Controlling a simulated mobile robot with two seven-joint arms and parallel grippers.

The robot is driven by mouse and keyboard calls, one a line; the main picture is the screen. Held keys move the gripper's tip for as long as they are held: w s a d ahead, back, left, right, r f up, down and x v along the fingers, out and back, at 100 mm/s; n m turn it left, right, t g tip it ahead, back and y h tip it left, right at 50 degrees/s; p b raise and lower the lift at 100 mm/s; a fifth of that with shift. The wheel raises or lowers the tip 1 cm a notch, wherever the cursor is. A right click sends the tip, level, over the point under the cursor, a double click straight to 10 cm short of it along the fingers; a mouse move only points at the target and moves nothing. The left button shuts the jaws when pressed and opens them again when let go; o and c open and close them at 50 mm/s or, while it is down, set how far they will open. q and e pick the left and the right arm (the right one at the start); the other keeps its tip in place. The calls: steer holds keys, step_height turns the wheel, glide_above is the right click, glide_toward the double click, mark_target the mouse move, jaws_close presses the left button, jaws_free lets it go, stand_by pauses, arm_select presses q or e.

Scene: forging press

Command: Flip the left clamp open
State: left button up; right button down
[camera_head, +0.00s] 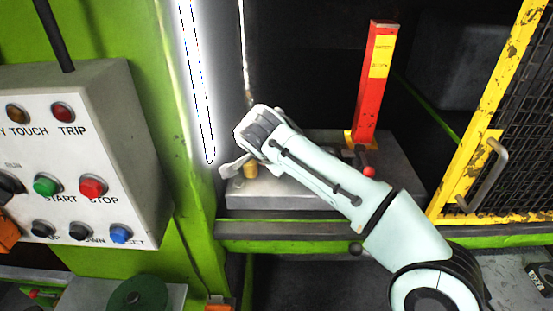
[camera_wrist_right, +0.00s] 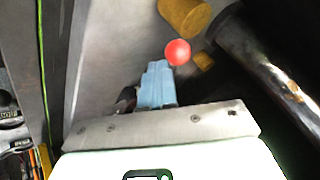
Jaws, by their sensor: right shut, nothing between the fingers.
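The left clamp shows in the right wrist view as a red ball knob (camera_wrist_right: 178,52) beside a brass-coloured cylinder (camera_wrist_right: 185,14). In the head view a brass part (camera_head: 250,169) shows at the left end of the grey press bed, and the red knob there is hidden behind my arm. My right gripper (camera_wrist_right: 156,66) is shut and empty, its fingertips just beside the red knob; I cannot tell whether they touch. In the head view the right gripper (camera_head: 233,166) is over the bed's left end. Another red knob (camera_head: 369,171) shows at the bed's right. My left gripper is not in view.
A red post (camera_head: 374,85) with yellow labels stands on the grey press bed (camera_head: 285,198). A green press column (camera_head: 172,110) and a button panel (camera_head: 80,160) are at left. A yellow mesh gate (camera_head: 470,165) is at right.

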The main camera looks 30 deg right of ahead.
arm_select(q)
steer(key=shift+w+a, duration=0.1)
arm_select(e)
steer(key=shift+w+a, duration=0.15)
steer(key=shift+a, duration=0.05)
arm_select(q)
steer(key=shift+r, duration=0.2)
arm_select(e)
steer(key=shift+d+r, duration=0.15)
steer(key=shift+r, duration=0.1)
